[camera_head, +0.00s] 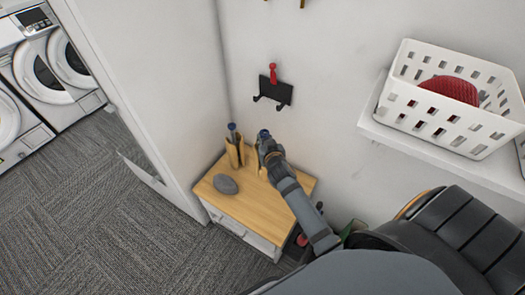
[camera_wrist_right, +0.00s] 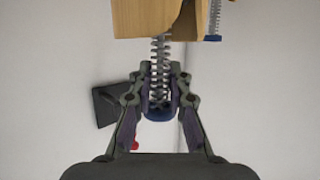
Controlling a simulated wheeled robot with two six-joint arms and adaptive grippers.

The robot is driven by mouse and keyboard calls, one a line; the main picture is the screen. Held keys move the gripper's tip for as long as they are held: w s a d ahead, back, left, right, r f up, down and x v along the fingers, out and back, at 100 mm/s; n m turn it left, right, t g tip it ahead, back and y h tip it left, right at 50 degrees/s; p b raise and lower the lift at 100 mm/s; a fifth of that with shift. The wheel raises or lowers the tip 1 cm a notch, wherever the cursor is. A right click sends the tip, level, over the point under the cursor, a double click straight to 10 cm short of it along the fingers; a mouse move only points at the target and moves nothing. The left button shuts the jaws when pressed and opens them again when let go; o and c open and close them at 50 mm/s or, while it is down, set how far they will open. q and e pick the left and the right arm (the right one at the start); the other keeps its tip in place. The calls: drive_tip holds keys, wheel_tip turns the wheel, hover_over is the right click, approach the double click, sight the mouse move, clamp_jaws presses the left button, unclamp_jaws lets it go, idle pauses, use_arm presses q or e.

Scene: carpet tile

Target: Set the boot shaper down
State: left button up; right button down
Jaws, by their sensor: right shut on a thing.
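My right gripper (camera_head: 267,146) is shut on a boot shaper (camera_head: 252,160), a tan wooden form with a spring and a blue knob. In the right wrist view, the fingers (camera_wrist_right: 158,105) close around the spring near the blue knob, and the wooden part (camera_wrist_right: 150,18) lies beyond them. The held shaper is over the back of the small wooden-topped cabinet (camera_head: 265,200); whether its base touches the top is hidden. A second, similar boot shaper (camera_head: 235,153) stands upright just to its left; its spring also shows in the wrist view (camera_wrist_right: 215,18). My left gripper is out of view.
A dark grey rounded object (camera_head: 225,184) lies on the cabinet's left part. A black hook plate (camera_head: 275,91) with a red item is on the wall above. A white basket (camera_head: 445,125) sits on a wall shelf at right. The cabinet's front middle is clear.

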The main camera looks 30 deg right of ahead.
drive_tip(key=w+f+b, duration=0.2)
drive_tip(key=d+f, duration=0.1)
drive_tip(key=f, duration=0.1)
drive_tip(key=shift+w+b, duration=0.4)
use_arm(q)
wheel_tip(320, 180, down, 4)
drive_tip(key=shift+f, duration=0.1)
use_arm(e)
drive_tip(key=shift+w, duration=0.1)
use_arm(q)
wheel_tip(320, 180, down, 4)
drive_tip(key=b, duration=0.3)
drive_tip(key=shift+b, duration=0.4)
use_arm(e)
drive_tip(key=f, duration=0.4)
drive_tip(key=shift+w+d, duration=0.1)
drive_tip(key=shift+w, duration=0.25)
drive_tip(key=shift+f, duration=0.1)
drive_tip(key=c, duration=1.3)
unclamp_jaws()
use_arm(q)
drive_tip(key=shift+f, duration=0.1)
